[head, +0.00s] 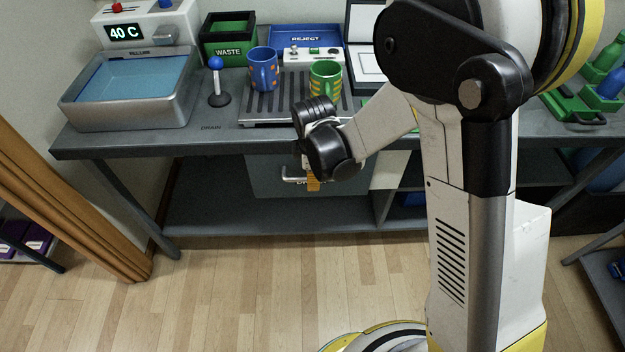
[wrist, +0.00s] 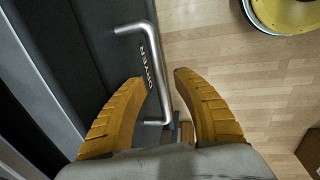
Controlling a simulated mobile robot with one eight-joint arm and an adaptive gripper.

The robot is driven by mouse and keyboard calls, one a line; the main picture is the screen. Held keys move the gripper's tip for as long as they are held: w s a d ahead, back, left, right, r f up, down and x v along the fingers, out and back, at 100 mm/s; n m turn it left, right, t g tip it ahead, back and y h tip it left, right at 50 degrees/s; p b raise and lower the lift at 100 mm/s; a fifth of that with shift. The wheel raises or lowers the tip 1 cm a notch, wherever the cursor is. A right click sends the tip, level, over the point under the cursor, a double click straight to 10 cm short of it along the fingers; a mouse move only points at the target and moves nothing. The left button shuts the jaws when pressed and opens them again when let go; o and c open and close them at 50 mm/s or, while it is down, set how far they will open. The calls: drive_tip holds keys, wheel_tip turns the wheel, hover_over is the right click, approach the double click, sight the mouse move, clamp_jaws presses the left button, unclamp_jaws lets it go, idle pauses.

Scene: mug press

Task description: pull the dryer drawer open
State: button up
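The dryer drawer (head: 268,174) is a dark grey front under the table, and appears shut. Its metal bar handle (head: 290,180) is partly hidden by my gripper in the head view. In the wrist view the handle (wrist: 152,58) runs along the drawer front (wrist: 95,45), beside the label DRYER. My gripper (wrist: 160,75) is open, with its orange fingers apart on either side of the bar. The left finger is on the drawer-front side and the right one over the floor side. I see gaps between the bar and both fingertips. In the head view one orange finger (head: 313,184) shows.
The table (head: 150,138) above carries a water basin (head: 130,85), a blue-knobbed lever (head: 217,85), a blue mug (head: 263,68) and a green mug (head: 325,80) on a drain rack. A lower shelf (head: 230,215) lies under the drawer. The wooden floor in front is clear.

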drive_tip(key=shift+f, duration=0.25)
clamp_jaws()
idle(0.3)
